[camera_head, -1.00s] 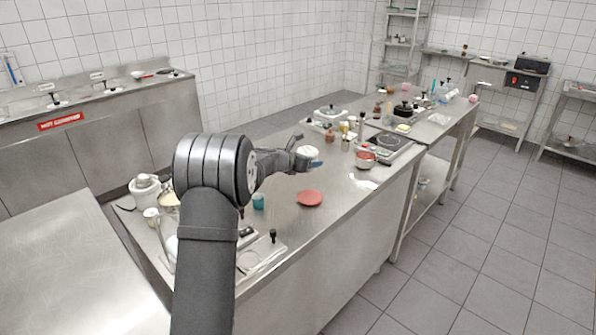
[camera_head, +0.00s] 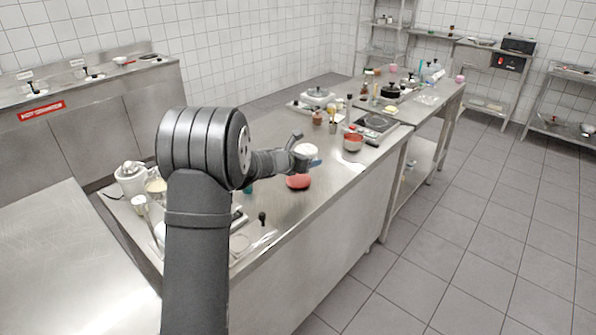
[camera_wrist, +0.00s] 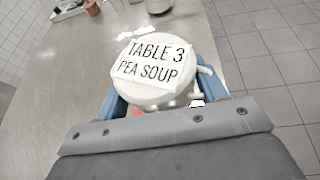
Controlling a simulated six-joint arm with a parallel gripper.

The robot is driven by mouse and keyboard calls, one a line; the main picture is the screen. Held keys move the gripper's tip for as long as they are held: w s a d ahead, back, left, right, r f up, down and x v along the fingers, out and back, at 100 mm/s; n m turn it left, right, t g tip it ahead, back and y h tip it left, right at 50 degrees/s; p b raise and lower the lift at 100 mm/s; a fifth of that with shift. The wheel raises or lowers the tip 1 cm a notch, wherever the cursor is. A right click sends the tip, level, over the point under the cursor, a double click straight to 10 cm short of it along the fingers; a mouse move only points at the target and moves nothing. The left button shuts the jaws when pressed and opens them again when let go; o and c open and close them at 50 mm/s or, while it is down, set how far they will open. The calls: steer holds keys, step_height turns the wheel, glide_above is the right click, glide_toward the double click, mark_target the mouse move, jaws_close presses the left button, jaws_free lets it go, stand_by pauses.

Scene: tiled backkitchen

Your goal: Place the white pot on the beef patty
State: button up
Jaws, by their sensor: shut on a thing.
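My gripper (camera_head: 312,160) reaches out over the steel counter. In the wrist view its blue fingers (camera_wrist: 160,108) are shut on a white pot (camera_wrist: 152,85). The pot's lid reads "TABLE 3 PEA SOUP". In the head view the white pot (camera_head: 306,151) is at the gripper's end. The red beef patty (camera_head: 298,182) lies on the counter just below and slightly left of the pot in the picture. In the wrist view a small reddish patch (camera_wrist: 138,112) shows beneath the pot; most of it is hidden by the pot and gripper.
A white jar (camera_head: 131,178) and small containers stand at the near left end. The counter (camera_head: 325,200) right of the patty is clear.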

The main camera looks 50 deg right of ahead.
mark_target(297, 179)
steer(key=w+f, duration=0.1)
steer(key=w, duration=0.2)
steer(key=shift+f, duration=2.35)
steer(key=shift+f, duration=0.1)
steer(key=o, duration=1.3)
steer(key=shift+f, duration=0.1)
steer(key=shift+a+r, duration=0.25)
steer(key=shift+a, duration=0.05)
steer(key=v, duration=1.1)
steer(key=shift+a, duration=0.25)
steer(key=shift+d, duration=0.1)
